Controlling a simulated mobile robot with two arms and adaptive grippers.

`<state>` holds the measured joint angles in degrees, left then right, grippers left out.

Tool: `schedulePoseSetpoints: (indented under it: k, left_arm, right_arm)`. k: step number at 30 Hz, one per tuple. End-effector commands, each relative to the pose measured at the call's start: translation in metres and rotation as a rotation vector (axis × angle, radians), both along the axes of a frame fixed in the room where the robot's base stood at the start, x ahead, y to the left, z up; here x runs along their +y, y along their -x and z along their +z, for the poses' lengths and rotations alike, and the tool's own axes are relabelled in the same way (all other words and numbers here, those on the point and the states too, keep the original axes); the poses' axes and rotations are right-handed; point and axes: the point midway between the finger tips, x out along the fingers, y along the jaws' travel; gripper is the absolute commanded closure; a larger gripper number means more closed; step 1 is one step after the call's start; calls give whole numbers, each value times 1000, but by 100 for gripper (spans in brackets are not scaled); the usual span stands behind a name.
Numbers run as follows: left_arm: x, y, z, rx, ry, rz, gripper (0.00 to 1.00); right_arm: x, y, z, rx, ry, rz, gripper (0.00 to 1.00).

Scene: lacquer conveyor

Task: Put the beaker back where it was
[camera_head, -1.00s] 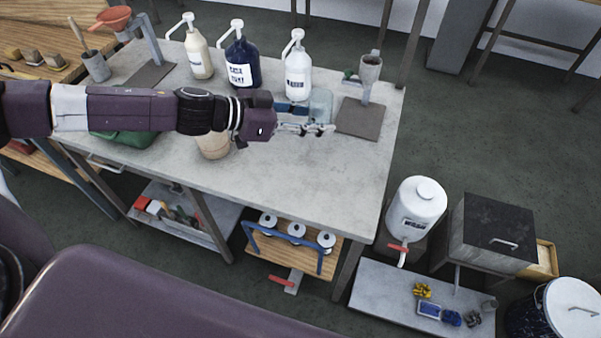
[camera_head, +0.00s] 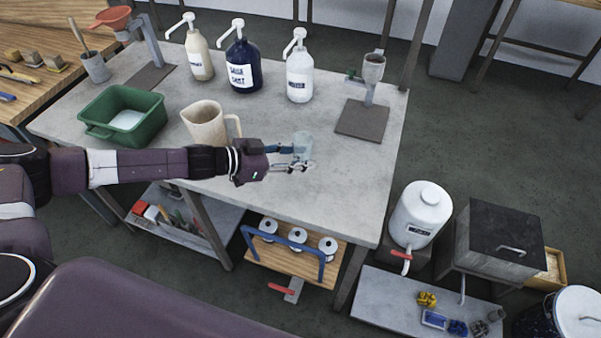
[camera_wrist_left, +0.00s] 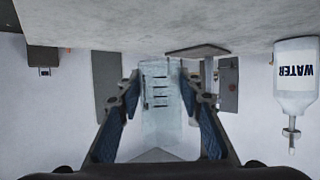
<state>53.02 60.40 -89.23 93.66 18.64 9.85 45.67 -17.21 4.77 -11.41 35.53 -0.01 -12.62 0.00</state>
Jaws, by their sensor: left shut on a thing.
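The beaker (camera_head: 303,143) is clear, pale bluish glass. It is upright in the head view, over the front right part of the grey bench (camera_head: 345,185). My left gripper (camera_head: 296,160) is shut on it, its fingers on either side of the glass. In the left wrist view, which is upside down, the beaker (camera_wrist_left: 160,105) with dark graduation marks stands between the two blue-padded fingers (camera_wrist_left: 163,95). I cannot tell whether its base touches the bench. My right gripper is not in view.
A beige pitcher (camera_head: 204,126) and a green tub (camera_head: 122,118) stand left of the beaker. Three pump bottles, one of them white (camera_head: 299,75), line the back. A stand with a grey cup (camera_head: 361,120) is behind right. The bench's front right is clear.

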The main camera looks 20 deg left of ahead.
Motion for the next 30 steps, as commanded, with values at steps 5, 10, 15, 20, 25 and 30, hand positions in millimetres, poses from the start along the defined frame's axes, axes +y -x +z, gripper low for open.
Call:
schedulePoseSetpoints:
  k: [5, 10, 15, 20, 25, 30]
  left_arm:
    - [-1, 0, -18, 0, 2, -1, 91]
    - [-1, 0, -41, 3, 1, 0, 91]
    - [0, 0, -56, -1, 1, 0, 91]
    - [0, 0, -56, -1, 0, 0, 91]
    - [0, 0, -59, -1, 1, 0, 91]
    - [0, 0, -60, -1, 1, 0, 57]
  right_arm:
    - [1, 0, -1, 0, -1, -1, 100]
    - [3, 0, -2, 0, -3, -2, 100]
    - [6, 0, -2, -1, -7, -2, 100]
    - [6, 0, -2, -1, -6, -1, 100]
    - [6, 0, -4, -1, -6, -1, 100]
    - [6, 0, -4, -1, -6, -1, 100]
